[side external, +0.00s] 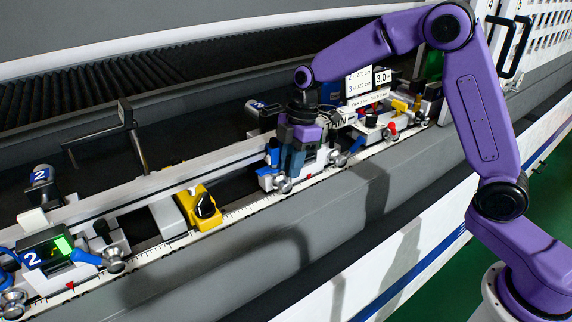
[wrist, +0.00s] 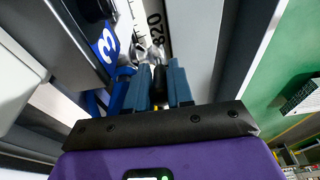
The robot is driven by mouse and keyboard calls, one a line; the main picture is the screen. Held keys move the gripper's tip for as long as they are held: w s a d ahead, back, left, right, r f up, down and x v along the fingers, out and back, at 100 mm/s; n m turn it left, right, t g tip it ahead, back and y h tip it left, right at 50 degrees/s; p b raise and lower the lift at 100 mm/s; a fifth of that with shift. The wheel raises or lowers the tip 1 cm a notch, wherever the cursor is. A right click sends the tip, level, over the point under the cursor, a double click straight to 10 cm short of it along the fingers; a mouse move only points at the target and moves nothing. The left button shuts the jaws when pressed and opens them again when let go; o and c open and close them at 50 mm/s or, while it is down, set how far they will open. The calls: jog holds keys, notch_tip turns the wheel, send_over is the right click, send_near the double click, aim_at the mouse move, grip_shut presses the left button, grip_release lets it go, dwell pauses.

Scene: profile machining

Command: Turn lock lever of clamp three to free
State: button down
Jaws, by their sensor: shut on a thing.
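Clamp three shows in the wrist view by its blue "3" label (wrist: 107,45), with a blue arm (wrist: 118,92) beside my fingers. My gripper (wrist: 160,82) is closed around a slim black piece (wrist: 159,76), which looks like the lock lever of clamp three. Its lower part is hidden between the fingers. In the side view my gripper (side external: 294,160) points down over the clamp on the rail, where blue parts (side external: 272,152) and a silver ball knob (side external: 283,185) show. The fingers hide the lever there, so its angle cannot be told.
Clamp two (side external: 45,250), with a green-lit display, stands at the lower left. A yellow block with a black knob (side external: 203,205) sits on the rail between. Another unit with red and yellow knobs (side external: 392,128) is close on the right. A scale strip (side external: 235,212) runs along the front edge.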

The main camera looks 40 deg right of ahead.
jog(key=shift+d+f+y, duration=0.2)
jog(key=shift+d+y, duration=0.5)
jog(key=shift+y, duration=0.4)
jog(key=c, duration=1.4)
grip_release()
jog(key=shift+o, duration=0.2)
jog(key=s+d+r, duration=0.3)
jog(key=s+r, duration=1)
jog(key=shift+s+d, duration=0.3)
